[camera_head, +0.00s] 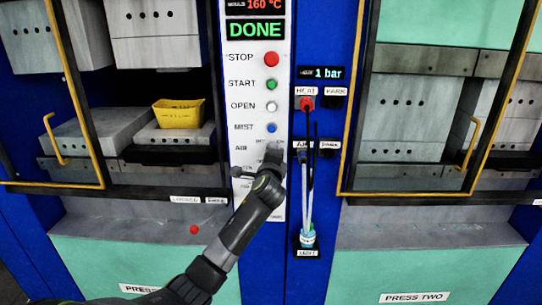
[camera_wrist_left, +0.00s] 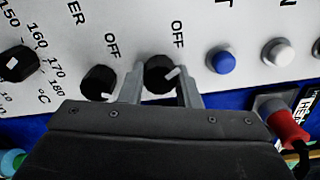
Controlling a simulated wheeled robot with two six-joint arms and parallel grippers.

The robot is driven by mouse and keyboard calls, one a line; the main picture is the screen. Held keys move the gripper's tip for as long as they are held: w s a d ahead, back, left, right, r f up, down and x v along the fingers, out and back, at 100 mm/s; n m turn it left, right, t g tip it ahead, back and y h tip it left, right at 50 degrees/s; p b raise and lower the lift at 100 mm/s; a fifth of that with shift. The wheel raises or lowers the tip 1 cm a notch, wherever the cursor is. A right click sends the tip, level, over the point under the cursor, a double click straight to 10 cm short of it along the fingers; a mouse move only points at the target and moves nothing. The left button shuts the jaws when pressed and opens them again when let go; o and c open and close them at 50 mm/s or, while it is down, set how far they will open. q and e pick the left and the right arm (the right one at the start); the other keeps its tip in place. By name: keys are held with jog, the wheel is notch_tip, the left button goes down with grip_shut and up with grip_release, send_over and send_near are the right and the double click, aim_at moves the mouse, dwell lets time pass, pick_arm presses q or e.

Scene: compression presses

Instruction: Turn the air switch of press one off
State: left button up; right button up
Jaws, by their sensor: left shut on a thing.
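The air switch of press one, a round black knob with a white pointer mark (camera_wrist_left: 160,75), is on the white control panel (camera_head: 240,110) beside the blue mist button (camera_wrist_left: 222,60). In the left wrist view, my left gripper (camera_wrist_left: 158,88) has one finger on each side of the knob and is shut on it. The knob's white mark points to the right in that view, while the OFF label is above the knob. In the head view, my left gripper (camera_head: 272,158) hides the knob at the AIR row. My right gripper is not in view.
A second black knob (camera_wrist_left: 97,82) with its own OFF label sits close beside the left finger. The red stop (camera_head: 271,59) and green start (camera_head: 271,85) buttons are higher up. Hoses and a red connector (camera_head: 307,103) hang right of the panel. A yellow tray (camera_head: 178,114) is inside press one.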

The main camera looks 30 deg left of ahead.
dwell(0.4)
pick_arm(q)
jog(key=o, duration=1)
jog(key=b+v, duration=0.4)
jog(key=v, duration=1.3)
jog(key=shift+s, duration=0.25)
jog(key=shift+w+f, duration=0.1)
